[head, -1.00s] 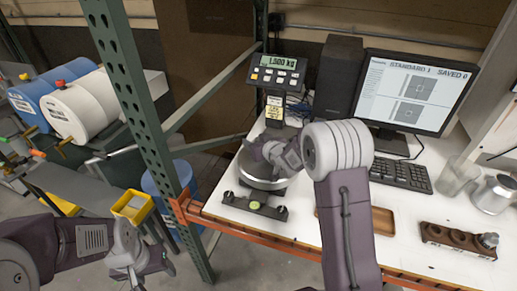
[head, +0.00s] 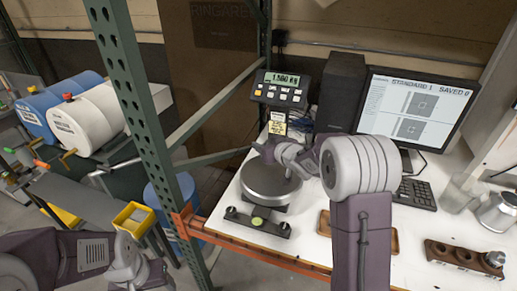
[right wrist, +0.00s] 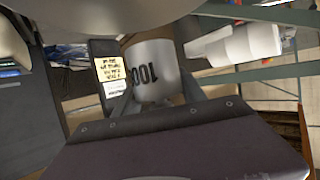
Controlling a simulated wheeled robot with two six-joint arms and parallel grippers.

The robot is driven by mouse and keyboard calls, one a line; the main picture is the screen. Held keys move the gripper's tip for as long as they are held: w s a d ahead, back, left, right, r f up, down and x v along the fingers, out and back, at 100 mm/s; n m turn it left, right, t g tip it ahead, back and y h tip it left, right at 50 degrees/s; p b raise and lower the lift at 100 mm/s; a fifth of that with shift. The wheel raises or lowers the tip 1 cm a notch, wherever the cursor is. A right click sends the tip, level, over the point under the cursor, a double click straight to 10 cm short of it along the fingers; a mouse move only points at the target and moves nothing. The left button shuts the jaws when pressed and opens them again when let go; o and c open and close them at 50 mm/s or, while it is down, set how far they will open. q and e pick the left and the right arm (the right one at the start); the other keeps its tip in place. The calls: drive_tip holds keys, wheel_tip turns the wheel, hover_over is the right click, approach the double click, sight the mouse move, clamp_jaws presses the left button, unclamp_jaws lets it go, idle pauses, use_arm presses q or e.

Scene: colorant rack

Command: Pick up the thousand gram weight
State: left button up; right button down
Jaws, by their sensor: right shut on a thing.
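In the head view my right gripper (head: 266,150) is above the back of the round scale pan (head: 268,184), and the weight is hidden by the gripper. No other weight shows on the pan. My left gripper (head: 132,272) is low at the left, away from the table; its jaw opening is unclear.
The scale display (head: 281,80) stands behind the pan, with its post near my right gripper. A green rack post (head: 135,100) rises left of it. The monitor (head: 415,108), keyboard (head: 413,193), wooden tray (head: 360,232) and weight block (head: 462,257) lie to the right.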

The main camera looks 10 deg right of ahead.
drive_tip(key=s+d+r+p, duration=0.2)
drive_tip(key=d+r, duration=0.3)
drive_tip(key=d, duration=0.4)
drive_tip(key=shift+r+p, duration=0.4)
drive_tip(key=shift+p, duration=0.1)
